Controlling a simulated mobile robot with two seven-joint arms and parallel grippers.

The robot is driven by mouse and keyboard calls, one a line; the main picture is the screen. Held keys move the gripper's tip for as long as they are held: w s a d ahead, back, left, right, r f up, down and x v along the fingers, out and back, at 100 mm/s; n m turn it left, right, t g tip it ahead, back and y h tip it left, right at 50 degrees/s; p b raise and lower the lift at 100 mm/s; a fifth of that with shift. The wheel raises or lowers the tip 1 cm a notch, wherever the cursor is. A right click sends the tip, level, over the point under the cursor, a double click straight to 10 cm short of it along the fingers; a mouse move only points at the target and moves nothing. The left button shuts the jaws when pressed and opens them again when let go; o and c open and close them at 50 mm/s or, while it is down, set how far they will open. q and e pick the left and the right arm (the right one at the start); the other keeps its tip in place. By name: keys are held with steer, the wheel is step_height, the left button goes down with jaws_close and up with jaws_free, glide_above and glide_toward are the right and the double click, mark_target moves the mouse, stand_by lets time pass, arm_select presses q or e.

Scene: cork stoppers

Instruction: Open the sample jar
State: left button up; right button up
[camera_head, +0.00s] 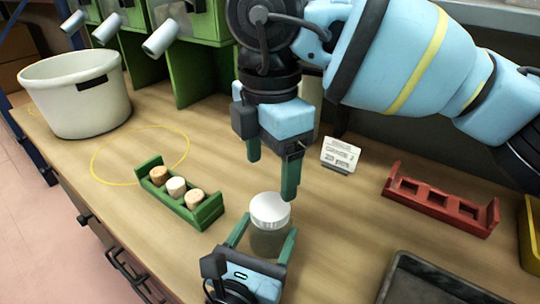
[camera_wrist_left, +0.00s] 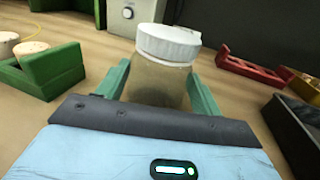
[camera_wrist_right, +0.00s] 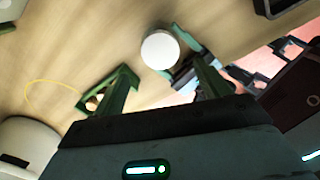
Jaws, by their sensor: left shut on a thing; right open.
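The sample jar (camera_head: 268,240) stands on the wooden bench with its white lid (camera_head: 270,210) on. In the left wrist view the jar (camera_wrist_left: 157,82) looks cloudy and greenish, with the ribbed white lid (camera_wrist_left: 168,42) on top. My left gripper (camera_head: 262,242) is shut on the jar's body from the front. My right gripper (camera_head: 271,175) is open and empty, pointing down above and behind the lid, apart from it. In the right wrist view the lid (camera_wrist_right: 160,50) shows as a white disc beyond the fingers.
A green rack (camera_head: 205,213) with cork stoppers (camera_head: 177,186) stands left of the jar. A red rack (camera_head: 440,205) with empty slots, a dark tray (camera_head: 395,285) and a label card (camera_head: 340,155) are to the right.

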mark_target(270, 205)
step_height(270, 205, down, 7)
steer(key=shift+f, duration=0.2)
stand_by(0.4)
